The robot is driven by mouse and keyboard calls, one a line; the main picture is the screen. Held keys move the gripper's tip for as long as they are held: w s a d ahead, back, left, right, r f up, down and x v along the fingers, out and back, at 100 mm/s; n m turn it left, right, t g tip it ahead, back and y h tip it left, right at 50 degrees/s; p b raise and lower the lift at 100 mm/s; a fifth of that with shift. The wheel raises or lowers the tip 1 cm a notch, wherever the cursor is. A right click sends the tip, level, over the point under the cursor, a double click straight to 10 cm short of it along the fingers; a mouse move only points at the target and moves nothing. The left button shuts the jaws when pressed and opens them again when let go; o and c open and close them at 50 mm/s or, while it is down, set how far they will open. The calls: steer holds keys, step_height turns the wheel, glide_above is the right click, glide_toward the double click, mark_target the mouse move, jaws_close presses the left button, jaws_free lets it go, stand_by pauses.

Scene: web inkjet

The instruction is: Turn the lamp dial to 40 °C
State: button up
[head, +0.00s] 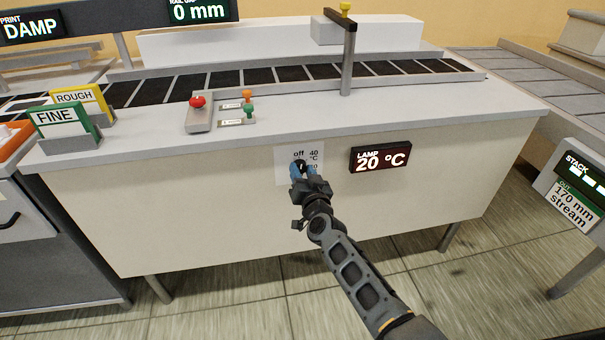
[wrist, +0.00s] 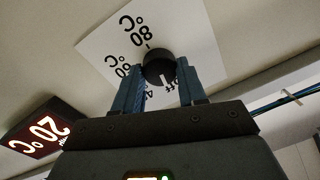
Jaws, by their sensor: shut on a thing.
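The lamp dial (head: 299,164) is a small round black knob on a white scale plate on the bench's front panel. In the wrist view the dial (wrist: 158,65) has a white pointer mark on the side near the partly covered "off" print. The plate (wrist: 110,40) also shows "80 °C" and other partly hidden marks. My gripper (head: 306,174) has its blue fingers on either side of the dial, shut on it. The lamp display (head: 380,157), right of the dial, reads 20 °C; it also shows in the wrist view (wrist: 42,128).
On the bench top are a red button box (head: 198,113), small orange and green levers (head: 248,104), and FINE (head: 62,126) and ROUGH (head: 80,100) signs. A dark-slotted conveyor (head: 260,75) runs behind. The panel around the dial is clear.

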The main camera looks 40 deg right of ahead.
steer(key=m+b, duration=0.1)
steer(key=m, duration=0.4)
steer(key=shift+f, duration=0.15)
steer(key=shift+m+h+b, duration=0.4)
steer(key=shift+m+b, duration=0.3)
steer(key=shift+m, duration=1.9)
steer(key=o, duration=1.1)
steer(key=shift+c, duration=0.2)
steer(key=shift+s, duration=0.1)
steer(key=p+v, duration=0.2)
steer(key=v, duration=0.5)
steer(key=shift+s+a, duration=0.25)
steer(key=shift+s, duration=0.05)
